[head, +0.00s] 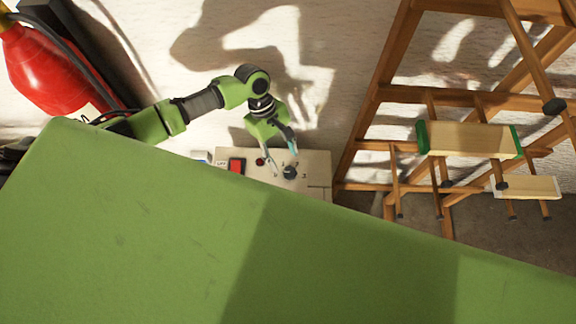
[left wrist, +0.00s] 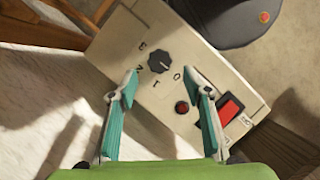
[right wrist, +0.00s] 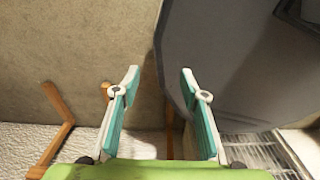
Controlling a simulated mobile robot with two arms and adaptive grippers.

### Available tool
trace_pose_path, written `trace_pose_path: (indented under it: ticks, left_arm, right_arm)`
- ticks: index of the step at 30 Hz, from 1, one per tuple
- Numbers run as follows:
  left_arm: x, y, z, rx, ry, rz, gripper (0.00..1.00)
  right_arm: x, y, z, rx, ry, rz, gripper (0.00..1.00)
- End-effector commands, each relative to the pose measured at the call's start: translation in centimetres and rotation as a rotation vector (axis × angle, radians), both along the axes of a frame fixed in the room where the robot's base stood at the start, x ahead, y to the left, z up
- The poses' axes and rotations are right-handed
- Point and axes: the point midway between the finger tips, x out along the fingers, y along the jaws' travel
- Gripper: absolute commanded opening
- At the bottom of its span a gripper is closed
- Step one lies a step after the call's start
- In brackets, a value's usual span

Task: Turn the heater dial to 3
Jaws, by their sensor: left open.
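The heater's control panel (head: 318,170) is a cream box low by the wall, partly hidden by the green surface in the head view. Its black round dial (head: 290,172) shows clearly in the left wrist view (left wrist: 160,61), with the figures 0, 1, 2 and 3 around it. I cannot tell surely which figure its pointer faces. My left gripper (head: 282,151) is open and empty over the panel; in the left wrist view its fingertips (left wrist: 162,84) are apart, short of the dial. My right gripper (right wrist: 160,78) is open and empty, and out of the head view.
A red rocker switch (head: 236,165) and a small red lamp (head: 260,161) sit beside the dial. A large green surface (head: 130,230) fills the foreground. A red fire extinguisher (head: 50,65) stands at left. Wooden frames (head: 385,95) with clamped laths (head: 468,140) stand at right.

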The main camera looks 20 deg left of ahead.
Motion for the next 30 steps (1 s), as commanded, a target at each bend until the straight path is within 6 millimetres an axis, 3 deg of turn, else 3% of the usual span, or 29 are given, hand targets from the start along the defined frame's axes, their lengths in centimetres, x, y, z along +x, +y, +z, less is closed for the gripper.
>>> trace_pose_path:
  ticks: [3,9,21,26,30]
  left_arm:
    - [-0.5,-0.8,-2.3,0.001,0.003,0.000,0.45]
    - [-0.9,-1.7,-4.5,0.000,0.001,0.000,0.45]
    - [-1.1,-1.9,-5.3,0.001,-0.001,-0.001,0.45]
    - [-1.1,-1.9,-5.2,0.001,-0.001,-0.001,0.06]
    - [-1.1,-1.9,-5.2,0.001,-0.001,-0.001,0.07]
  right_arm:
    - [0.7,0.0,-0.1,0.001,-0.009,0.000,0.40]
    - [2.5,0.2,-0.1,0.004,-0.037,-0.001,0.40]
    - [2.1,0.5,-0.2,0.007,-0.030,-0.002,0.40]
    - [1.7,0.4,-0.2,0.006,-0.024,-0.002,0.40]
    - [1.6,0.4,-0.2,0.006,-0.022,-0.002,0.40]
